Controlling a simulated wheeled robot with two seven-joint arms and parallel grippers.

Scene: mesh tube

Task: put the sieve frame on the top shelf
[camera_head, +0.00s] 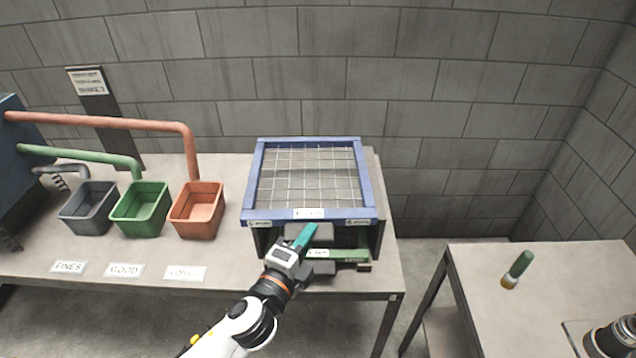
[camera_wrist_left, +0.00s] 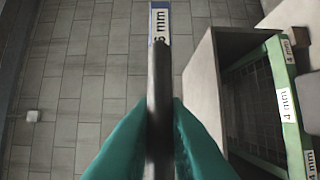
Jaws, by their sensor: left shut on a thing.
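The blue sieve frame (camera_head: 368,185) with its wire mesh lies level over the rack (camera_head: 376,238) on the bench in the head view. In the left wrist view its blue edge and white "mm" label (camera_wrist_left: 160,22) show edge-on. My left gripper (camera_head: 307,240) is at the front of the rack, its teal fingers shut on a dark bar (camera_wrist_left: 160,95) that runs toward the blue frame. A green sieve frame (camera_wrist_left: 285,85) labelled "4 mm" sits inside the rack, below the blue one. The blue frame hides the rack's top in the head view. My right gripper is not in view.
Grey (camera_head: 88,208), green (camera_head: 140,209) and orange (camera_head: 197,210) bins stand left of the rack under pipes. A side table (camera_head: 545,290) at right holds a green-handled brush (camera_head: 518,268). A gap separates the tables. A block wall stands behind.

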